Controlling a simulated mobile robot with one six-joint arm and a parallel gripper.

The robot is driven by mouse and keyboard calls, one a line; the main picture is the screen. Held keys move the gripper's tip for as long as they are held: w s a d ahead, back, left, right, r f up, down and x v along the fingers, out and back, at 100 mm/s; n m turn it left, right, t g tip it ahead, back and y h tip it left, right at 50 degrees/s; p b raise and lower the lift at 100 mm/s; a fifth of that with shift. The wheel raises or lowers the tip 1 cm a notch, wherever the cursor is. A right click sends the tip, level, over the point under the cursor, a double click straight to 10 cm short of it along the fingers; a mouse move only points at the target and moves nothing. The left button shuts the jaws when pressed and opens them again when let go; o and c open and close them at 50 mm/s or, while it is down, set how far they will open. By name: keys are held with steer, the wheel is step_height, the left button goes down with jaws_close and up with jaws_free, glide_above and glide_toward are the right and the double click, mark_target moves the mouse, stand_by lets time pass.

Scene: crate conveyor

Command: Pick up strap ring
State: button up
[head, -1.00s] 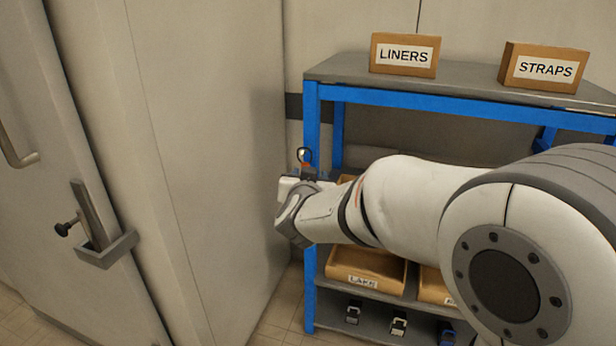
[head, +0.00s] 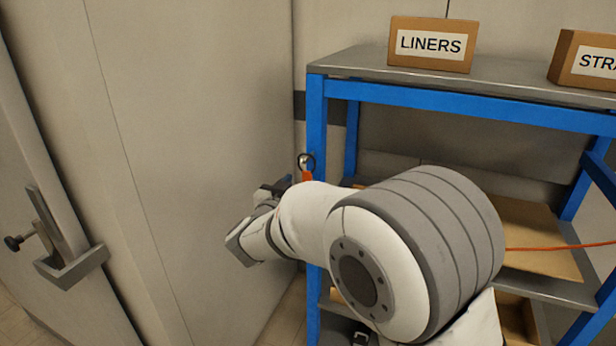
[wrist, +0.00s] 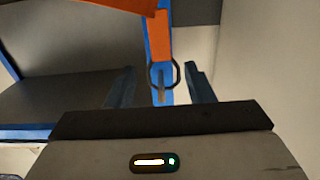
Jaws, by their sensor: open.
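The strap ring (head: 306,162) is a dark ring with an orange strap (head: 307,176) below it, beside the blue front post of the rack. In the wrist view the ring (wrist: 176,74) shows in front of the blue post, with a metal hook or pin through its middle. My gripper (head: 274,186) is beside the ring and slightly lower, partly hidden by my arm. In the wrist view my gripper (wrist: 162,88) is open, one finger on each side of the ring with gaps. I cannot tell whether the ring is within fingertip depth.
The blue-framed rack (head: 430,94) holds a LINERS box (head: 430,60) and a STRAPS box (head: 570,70) on top. A thin orange cord (head: 560,247) runs across its right side. A pale wall panel (head: 200,140) stands close left of my gripper. A grey latch bracket (head: 72,268) sits farther left.

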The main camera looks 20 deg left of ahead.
mark_target(306, 175)
steer(key=w, duration=0.2)
steer(key=w+b, duration=0.1)
steer(key=w, duration=0.3)
steer(key=shift+w+a+f, duration=0.1)
steer(key=shift+w+f, duration=0.05)
steer(key=shift+f, duration=0.1)
steer(key=shift+c, duration=0.2)
jaws_close()
steer(key=shift+r, duration=0.1)
